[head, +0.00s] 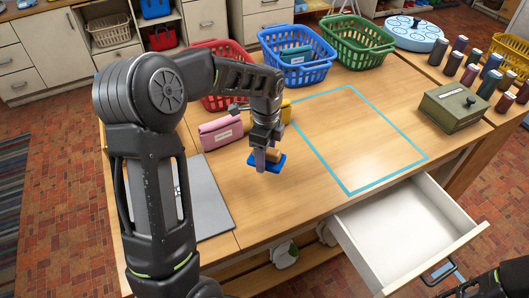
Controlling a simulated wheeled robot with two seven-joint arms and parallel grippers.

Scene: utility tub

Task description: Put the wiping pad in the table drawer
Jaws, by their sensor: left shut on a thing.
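The wiping pad (281,163), blue with a tan upper part, is in my left gripper (266,157), above or at the wooden table top near its front edge; I cannot tell if it touches the table. The left gripper is shut on it and partly hides it. The table drawer (398,236) is pulled open at the front right; its white inside looks empty.
On the wooden table (262,218) a cyan outline (348,190) encloses a bare area. A pink pouch (221,132) lies left of the pad. Red, blue (297,55) and green baskets (357,43) stand behind. A green box (454,108) and several spools are at the right.

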